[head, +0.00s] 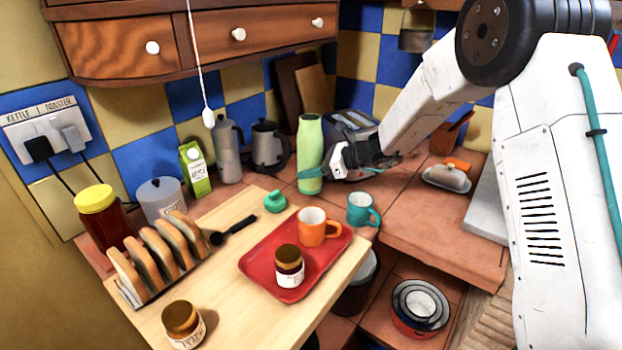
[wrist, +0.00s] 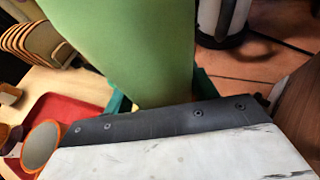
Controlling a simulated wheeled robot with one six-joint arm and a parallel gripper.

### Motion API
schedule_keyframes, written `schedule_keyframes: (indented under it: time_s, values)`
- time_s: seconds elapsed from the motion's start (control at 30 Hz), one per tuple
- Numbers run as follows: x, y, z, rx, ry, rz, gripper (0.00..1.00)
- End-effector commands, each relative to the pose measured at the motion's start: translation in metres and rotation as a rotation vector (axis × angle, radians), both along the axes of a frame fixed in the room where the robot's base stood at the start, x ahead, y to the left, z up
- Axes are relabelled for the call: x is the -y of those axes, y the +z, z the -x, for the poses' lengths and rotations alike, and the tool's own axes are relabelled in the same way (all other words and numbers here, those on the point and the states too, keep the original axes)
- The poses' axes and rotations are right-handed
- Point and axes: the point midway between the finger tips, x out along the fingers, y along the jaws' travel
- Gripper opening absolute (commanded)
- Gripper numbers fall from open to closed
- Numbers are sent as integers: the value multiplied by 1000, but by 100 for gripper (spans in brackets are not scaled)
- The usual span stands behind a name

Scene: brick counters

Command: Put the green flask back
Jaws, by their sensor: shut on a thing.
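The green flask (head: 310,142) stands upright at the back of the counter in the head view, behind the red tray. My gripper (head: 318,174) reaches it from the right and is shut on its lower part. In the wrist view the flask (wrist: 125,45) fills the upper middle, with teal finger parts (wrist: 118,103) on both sides of it. Whether the flask's base touches the tiles is hard to tell. A small green stopper-like thing (head: 275,201) lies on the wooden board, left of the flask.
A red tray (head: 262,278) holds an orange mug (head: 318,227) and a jar (head: 289,266). A teal mug (head: 362,210) stands near the gripper. A moka pot (head: 229,152) and a grey pot (head: 267,147) stand left of the flask. A butter dish (head: 447,177) is to the right.

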Motion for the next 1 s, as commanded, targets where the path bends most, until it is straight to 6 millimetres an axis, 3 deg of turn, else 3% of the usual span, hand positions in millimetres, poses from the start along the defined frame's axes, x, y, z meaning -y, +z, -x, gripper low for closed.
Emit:
schedule_keyframes:
  time_s: [0.23,0.6,0.63,0.7,1.0]
  values:
    - [0,-31,0,-1,1,0,19]
    - [0,-36,0,0,1,-1,19]
    - [0,-36,0,0,1,0,62]
    - [0,-36,0,0,1,0,79]
    - [0,-34,0,1,1,0,79]
